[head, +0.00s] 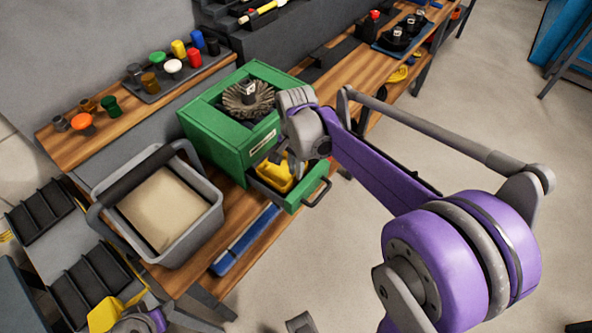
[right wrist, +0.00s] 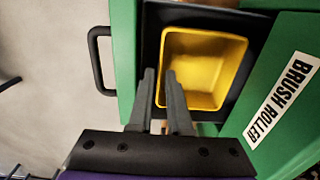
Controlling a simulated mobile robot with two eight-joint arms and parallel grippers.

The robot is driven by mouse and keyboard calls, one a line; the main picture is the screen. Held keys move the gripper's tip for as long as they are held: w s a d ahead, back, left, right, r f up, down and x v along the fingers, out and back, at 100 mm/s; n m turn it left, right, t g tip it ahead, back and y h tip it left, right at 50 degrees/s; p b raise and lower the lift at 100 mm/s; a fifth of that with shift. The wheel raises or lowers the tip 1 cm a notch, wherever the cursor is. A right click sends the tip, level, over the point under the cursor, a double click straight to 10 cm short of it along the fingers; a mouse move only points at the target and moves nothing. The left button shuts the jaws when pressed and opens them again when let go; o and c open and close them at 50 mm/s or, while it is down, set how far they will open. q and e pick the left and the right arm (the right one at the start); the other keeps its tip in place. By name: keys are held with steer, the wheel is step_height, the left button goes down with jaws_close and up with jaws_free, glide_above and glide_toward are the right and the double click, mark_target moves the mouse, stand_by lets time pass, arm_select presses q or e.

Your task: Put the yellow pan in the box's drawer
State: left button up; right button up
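The green box (head: 215,138) stands on the wooden bench with its drawer (head: 318,188) pulled out at the front. The yellow pan (head: 272,176) is at the drawer's opening. In the right wrist view the pan (right wrist: 205,65) shows open side up, framed by the drawer's dark inside. My right gripper (right wrist: 160,80) has one finger on each side of the pan's near wall and appears closed on it. In the head view its wrist partly hides the pan. Part of my left arm shows at the bottom left, its fingertips not clearly seen.
A black drawer handle (right wrist: 98,60) sticks out in front. A dark round brush (head: 248,98) lies on top of the box. A grey bin (head: 180,235) stands left of it, and a blue bar (head: 245,240) lies in front. Another yellow thing (head: 104,314) is at lower left.

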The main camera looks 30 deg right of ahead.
step_height(320, 180, up, 11)
steer(key=s+a+f+n+t, duration=0.2)
steer(key=s+f+n, duration=0.3)
steer(key=s, duration=0.3)
steer(key=s+a+f+n+t, duration=0.3)
steer(key=s+f+n, duration=0.3)
steer(key=s+n, duration=0.2)
steer(key=shift+s+a+f+n+p, duration=0.15)
steer(key=shift+s+a+n+p, duration=0.25)
steer(key=shift+a, duration=0.5)
steer(key=shift+w, duration=0.1)
